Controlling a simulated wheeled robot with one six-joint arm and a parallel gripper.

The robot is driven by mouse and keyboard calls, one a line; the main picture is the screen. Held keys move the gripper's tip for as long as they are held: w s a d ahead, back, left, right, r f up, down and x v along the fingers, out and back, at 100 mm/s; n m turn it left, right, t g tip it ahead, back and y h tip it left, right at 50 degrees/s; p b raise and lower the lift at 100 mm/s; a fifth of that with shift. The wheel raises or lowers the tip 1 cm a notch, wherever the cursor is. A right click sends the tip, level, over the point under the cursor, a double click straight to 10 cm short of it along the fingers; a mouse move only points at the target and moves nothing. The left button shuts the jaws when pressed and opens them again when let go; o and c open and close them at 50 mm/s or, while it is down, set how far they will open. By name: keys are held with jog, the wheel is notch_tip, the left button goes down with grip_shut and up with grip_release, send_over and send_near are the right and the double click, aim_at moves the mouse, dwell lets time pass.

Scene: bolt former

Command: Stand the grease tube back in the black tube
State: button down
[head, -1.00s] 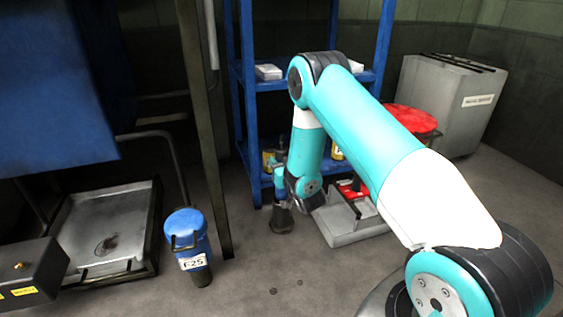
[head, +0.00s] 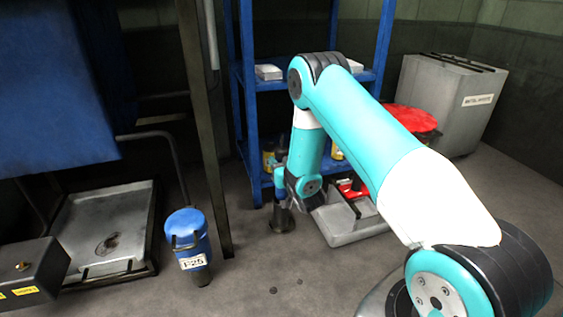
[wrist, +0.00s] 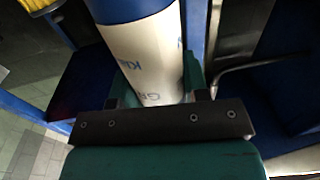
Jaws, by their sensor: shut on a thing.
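My gripper (wrist: 155,88) is shut on the grease tube (wrist: 148,55), a white cylinder with blue lettering and a blue band, in the wrist view. The tube's far ends are out of that view. In the head view, the black tube (head: 282,222) stands on the floor on a wider round foot, in front of the blue shelf. My gripper end (head: 280,178) is just above it, partly hidden by my wrist. I cannot make out the grease tube there, or tell whether it is inside the black tube.
A grey tray with red items (head: 345,224) lies right of the black tube. The blue shelf (head: 258,150) rises close behind, with yellow containers low down. A blue canister (head: 187,240) stands left by a post.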

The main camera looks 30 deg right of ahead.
jog(key=shift+f, duration=0.2)
jog(key=shift+f+b, duration=2.3)
jog(key=shift+f, duration=1)
jog(key=c, duration=0.5)
grip_release()
jog(key=shift+f, duration=0.1)
jog(key=shift+c, duration=0.2)
jog(key=shift+s, duration=0.1)
